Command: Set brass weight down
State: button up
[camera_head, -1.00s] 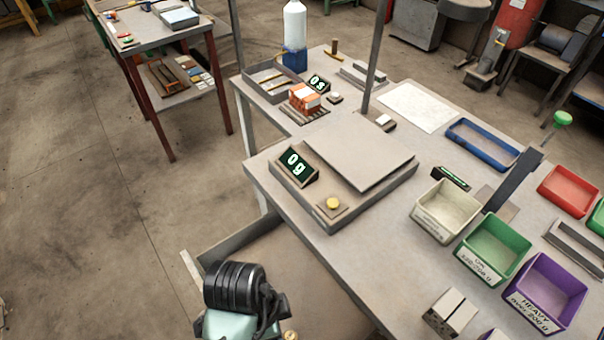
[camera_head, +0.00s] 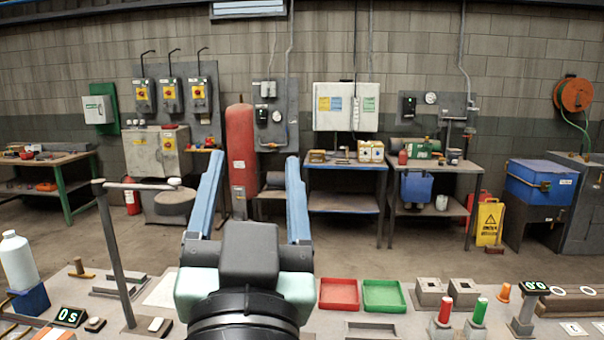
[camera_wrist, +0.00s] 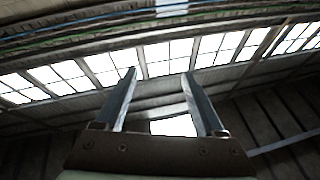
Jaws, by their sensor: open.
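My gripper (camera_head: 252,160) is raised in front of the head camera, with its two blue fingers wide apart and nothing between them. In the wrist view my gripper (camera_wrist: 160,75) also shows open and empty, its fingers pointing up at the roof windows. I cannot make out the brass weight in either present view. My gripper and wrist hide the middle of the bench.
Open floor lies beyond, before tables along the wall.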

jog(key=s+d+r+t+h, duration=0.2)
jog(key=s+d+r+t, duration=0.2)
jog(key=s+r, duration=0.3)
notch_tip(320, 180, up, 3)
jog(key=shift+d+r+n+t, duration=0.1)
jog(key=shift+d+n+t, duration=0.2)
jog(key=shift+d, duration=0.25)
jog(key=shift+s, duration=0.1)
